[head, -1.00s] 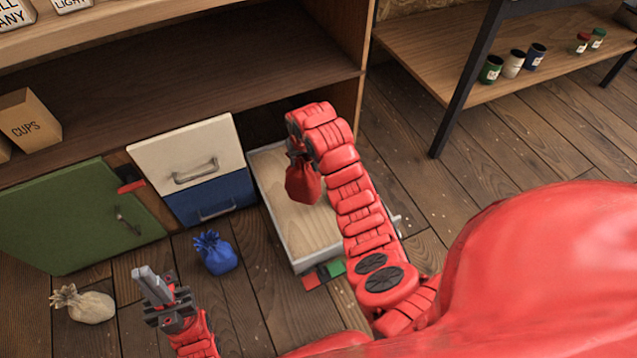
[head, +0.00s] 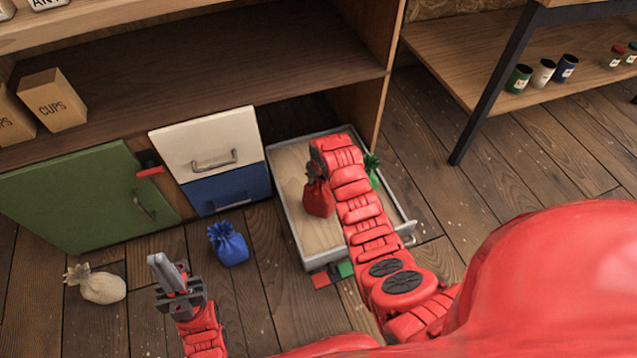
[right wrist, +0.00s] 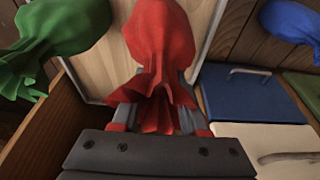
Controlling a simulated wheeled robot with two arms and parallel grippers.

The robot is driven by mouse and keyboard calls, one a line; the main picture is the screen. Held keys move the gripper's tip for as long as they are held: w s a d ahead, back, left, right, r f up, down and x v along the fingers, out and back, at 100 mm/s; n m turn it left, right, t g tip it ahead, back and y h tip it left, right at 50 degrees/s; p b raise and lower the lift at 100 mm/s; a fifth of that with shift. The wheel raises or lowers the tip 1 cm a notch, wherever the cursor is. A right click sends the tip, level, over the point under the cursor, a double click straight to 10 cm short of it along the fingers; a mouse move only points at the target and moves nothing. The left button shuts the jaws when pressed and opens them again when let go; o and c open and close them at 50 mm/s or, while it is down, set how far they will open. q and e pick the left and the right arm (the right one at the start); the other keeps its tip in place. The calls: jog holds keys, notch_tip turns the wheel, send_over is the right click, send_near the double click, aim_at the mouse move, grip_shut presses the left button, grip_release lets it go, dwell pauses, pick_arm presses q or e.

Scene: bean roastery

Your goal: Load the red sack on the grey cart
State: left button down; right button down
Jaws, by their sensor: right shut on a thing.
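The red sack (head: 319,198) hangs neck-up from my right gripper, over the open grey-walled drawer (head: 297,232). In the right wrist view the red sack (right wrist: 160,40) has its gathered neck between the fingers of my right gripper (right wrist: 160,112), which is shut on it. Whether the sack touches the drawer's floor I cannot tell. My left gripper (head: 170,268) is low at the left, apart from the sacks and apparently empty; its finger gap is unclear. I see no grey cart that I can make out.
A green sack (head: 372,168) shows behind my right arm, by the drawer's right side. A blue sack (head: 229,245) and a cream sack (head: 99,287) lie on the floor. A green door (head: 85,195), white drawer (head: 208,150) and blue drawer (head: 228,190) are beside the open one.

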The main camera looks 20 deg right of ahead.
notch_tip(320, 180, down, 2)
jog(key=shift+f, duration=0.1)
jog(key=shift+c, duration=2.2)
grip_release()
